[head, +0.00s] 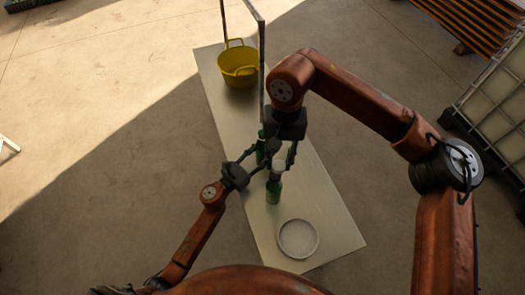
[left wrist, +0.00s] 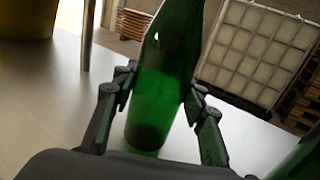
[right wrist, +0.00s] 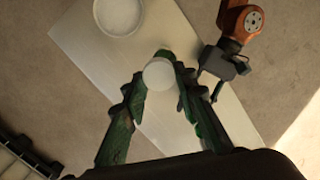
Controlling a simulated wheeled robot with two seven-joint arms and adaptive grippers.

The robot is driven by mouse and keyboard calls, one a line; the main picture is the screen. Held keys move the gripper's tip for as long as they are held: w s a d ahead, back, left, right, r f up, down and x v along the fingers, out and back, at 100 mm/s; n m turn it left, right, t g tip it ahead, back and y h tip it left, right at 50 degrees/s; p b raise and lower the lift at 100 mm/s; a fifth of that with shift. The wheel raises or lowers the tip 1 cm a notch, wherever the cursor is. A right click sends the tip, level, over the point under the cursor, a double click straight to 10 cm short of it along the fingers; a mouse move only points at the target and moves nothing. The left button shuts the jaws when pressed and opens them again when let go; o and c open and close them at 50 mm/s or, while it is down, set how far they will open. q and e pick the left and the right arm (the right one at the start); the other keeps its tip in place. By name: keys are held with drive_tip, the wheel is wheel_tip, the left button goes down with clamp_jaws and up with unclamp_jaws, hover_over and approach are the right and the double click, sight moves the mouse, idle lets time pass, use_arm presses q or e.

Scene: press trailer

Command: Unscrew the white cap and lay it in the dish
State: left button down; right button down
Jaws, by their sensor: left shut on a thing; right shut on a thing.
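A green bottle (head: 260,148) stands upright on the table. My left gripper (head: 261,157) is shut around its body; the bottle also fills the middle of the left wrist view (left wrist: 160,85). Its top is cut off there. A second green bottle (head: 274,192) stands nearer the dish. My right gripper (head: 279,160) points down and is shut on the round white cap (right wrist: 159,74). In the head view the cap (head: 279,165) is just above the nearer bottle; I cannot tell whether they touch. The shallow round dish (head: 281,240) lies at the table's near end, apart from both grippers.
The long pale table (head: 325,222) has free room around the dish. A yellow bucket (head: 238,68) stands at its far end. A thin upright pole (head: 262,70) rises behind the bottles, close to my right arm. A white caged tank (head: 497,95) stands at the right.

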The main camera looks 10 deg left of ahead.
use_arm(q)
drive_tip(key=c, duration=1.2)
unclamp_jaws()
use_arm(e)
drive_tip(key=shift+f, duration=0.1)
use_arm(q)
drive_tip(key=shift+s+r, duration=0.1)
use_arm(e)
drive_tip(key=shift+r, duration=0.3)
use_arm(q)
drive_tip(key=p+v, duration=0.1)
drive_tip(key=v, duration=1.1)
use_arm(e)
drive_tip(key=shift+s+r, duration=0.1)
drive_tip(key=shift+r, duration=0.35)
